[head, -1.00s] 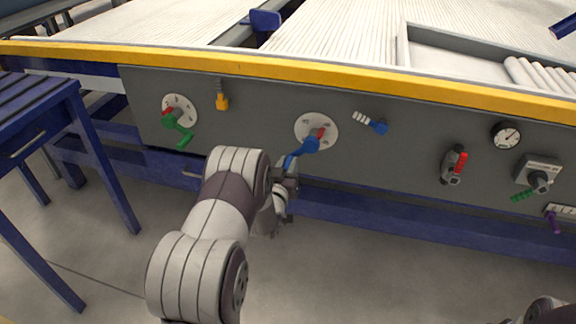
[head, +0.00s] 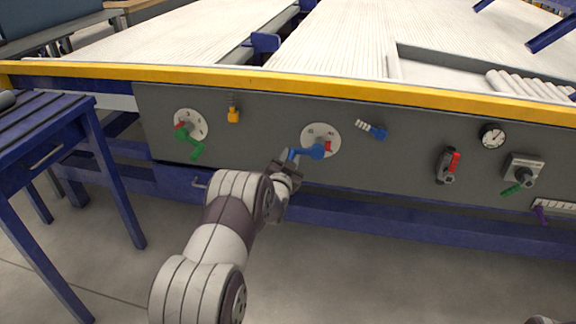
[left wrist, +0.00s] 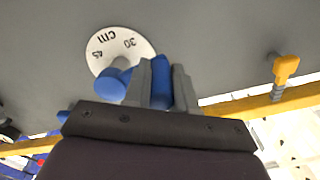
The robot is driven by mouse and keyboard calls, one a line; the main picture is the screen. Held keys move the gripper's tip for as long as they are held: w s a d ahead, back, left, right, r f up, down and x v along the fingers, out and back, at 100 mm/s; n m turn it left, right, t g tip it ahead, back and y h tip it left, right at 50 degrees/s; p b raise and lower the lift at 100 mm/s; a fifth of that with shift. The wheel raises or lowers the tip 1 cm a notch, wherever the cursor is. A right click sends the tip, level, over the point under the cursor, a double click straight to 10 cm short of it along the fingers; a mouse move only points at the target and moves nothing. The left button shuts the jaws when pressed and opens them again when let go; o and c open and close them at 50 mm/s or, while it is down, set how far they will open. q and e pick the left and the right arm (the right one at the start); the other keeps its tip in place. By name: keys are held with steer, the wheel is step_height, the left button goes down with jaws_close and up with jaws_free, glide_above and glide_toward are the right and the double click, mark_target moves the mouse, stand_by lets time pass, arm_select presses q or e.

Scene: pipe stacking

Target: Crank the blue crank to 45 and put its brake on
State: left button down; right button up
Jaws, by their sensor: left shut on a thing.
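The blue crank (head: 314,152) is mounted on a white round dial (head: 322,132) on the grey panel. Its arm points left, slightly down, and a red mark (head: 328,146) shows at the dial's right side. My left gripper (head: 287,164) is shut on the crank's handle (head: 293,154). In the left wrist view the blue handle (left wrist: 159,82) is between the two fingers, and the dial (left wrist: 132,45) shows "cm", 30 and 45. A small blue lever (head: 378,133) with a white striped part is right of the dial; I take it for the brake.
A green crank (head: 188,137) on its own dial and a yellow lever (head: 233,115) are to the left. A red-handled valve (head: 448,165), a gauge (head: 492,136) and a grey knob box (head: 523,172) are to the right. A blue table (head: 50,120) stands at far left.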

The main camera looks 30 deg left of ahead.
mark_target(291, 156)
arm_select(q)
step_height(291, 156, up, 2)
steer(key=m+p, duration=0.1)
steer(key=m, duration=0.1)
steer(key=shift+r+m, duration=0.1)
steer(key=shift+m, duration=0.3)
steer(key=m, duration=0.1)
steer(key=r+m+p, duration=0.1)
steer(key=shift+d+r+m, duration=0.2)
steer(key=shift+r+m, duration=0.1)
steer(key=shift+m, duration=0.1)
steer(key=shift+w+d+r+m+p, duration=0.15)
steer(key=shift+d+r+m+p, duration=0.15)
steer(key=shift+r+m+p, duration=0.6)
steer(key=shift+w+d+r+m, duration=0.15)
steer(key=shift+d+m, duration=0.1)
steer(key=shift+m, duration=0.5)
steer(key=shift+s+d+r+m, duration=0.15)
steer(key=shift+d+m, duration=0.1)
steer(key=shift+m, duration=0.5)
steer(key=shift+w, duration=0.1)
steer(key=c, duration=0.9)
jaws_free()
steer(key=shift+d, duration=0.1)
